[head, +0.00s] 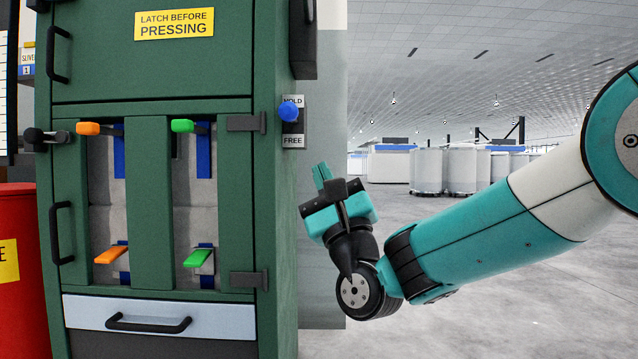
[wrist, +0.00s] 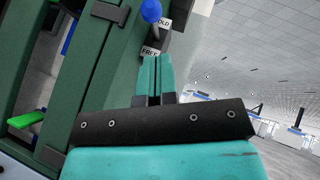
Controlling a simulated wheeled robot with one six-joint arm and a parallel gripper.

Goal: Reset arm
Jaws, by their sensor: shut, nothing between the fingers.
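My gripper (head: 322,174) is in the middle of the head view, to the right of the green machine cabinet (head: 150,65). Its fingers point up and are shut, with nothing between them. In the wrist view the teal fingertips (wrist: 156,60) lie side by side, just below the FREE label in the picture. A blue-knobbed lever (head: 289,111) stands between the HOLD and FREE labels on the cabinet's side, its knob nearer HOLD. The fingers appear apart from the lever. My arm reaches in from the right.
The cabinet has orange levers (head: 110,255) and green levers (head: 197,257) in two slots, black handles and a drawer (head: 160,317). A red bin (head: 17,285) stands at the left. Open floor (head: 480,325) lies right of the cabinet, with pale cylindrical containers (head: 462,170) far back.

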